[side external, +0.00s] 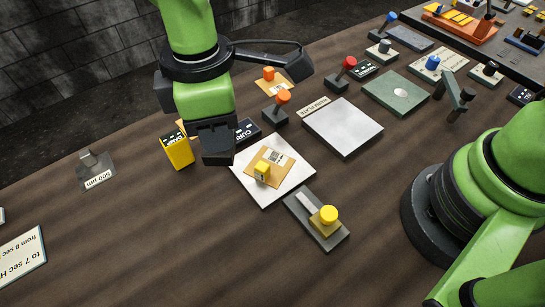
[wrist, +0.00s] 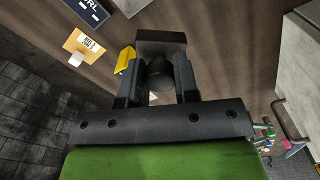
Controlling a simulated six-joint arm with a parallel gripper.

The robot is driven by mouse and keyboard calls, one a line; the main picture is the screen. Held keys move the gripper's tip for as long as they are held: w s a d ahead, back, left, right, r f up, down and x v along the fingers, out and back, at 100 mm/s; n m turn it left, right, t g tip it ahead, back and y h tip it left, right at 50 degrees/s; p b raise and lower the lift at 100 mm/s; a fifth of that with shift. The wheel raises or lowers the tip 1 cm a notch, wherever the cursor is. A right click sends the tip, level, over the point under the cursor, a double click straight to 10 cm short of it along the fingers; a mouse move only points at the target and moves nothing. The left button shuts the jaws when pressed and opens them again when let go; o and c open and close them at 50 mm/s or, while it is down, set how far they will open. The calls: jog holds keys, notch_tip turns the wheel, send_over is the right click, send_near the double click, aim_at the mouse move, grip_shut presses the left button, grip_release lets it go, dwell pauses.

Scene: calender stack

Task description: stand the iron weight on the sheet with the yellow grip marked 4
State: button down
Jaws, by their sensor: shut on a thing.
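My gripper (side external: 217,140) is shut on the iron weight, a dark block with a round knob. The weight (side external: 218,158) hangs below the fingers, and in the wrist view the weight (wrist: 160,42) shows beyond them, its knob between them. It looks held above the table, left of a white plate (side external: 248,190). On that plate lies a tan sheet (side external: 279,158) with a yellow grip (side external: 262,171) and a printed label; I cannot read a 4. Another tan sheet (wrist: 86,42) with a pale grip (wrist: 76,59) shows in the wrist view.
A yellow box (side external: 177,152) stands just left of my gripper. A yellow-knobbed block (side external: 325,219) sits on a grey plate at front. An orange-knobbed lever (side external: 281,105), another tan sheet (side external: 268,87) and a pale grey plate (side external: 343,127) lie behind. The table's front left is mostly clear.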

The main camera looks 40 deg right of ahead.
jog(key=d+n, duration=0.9)
jog(key=n, duration=0.3)
notch_tip(320, 180, down, 9)
jog(key=shift+f, duration=0.1)
jog(key=shift+f, duration=0.1)
jog(key=c, duration=0.9)
grip_release()
jog(key=shift+d, duration=0.1)
jog(key=shift+o, duration=0.2)
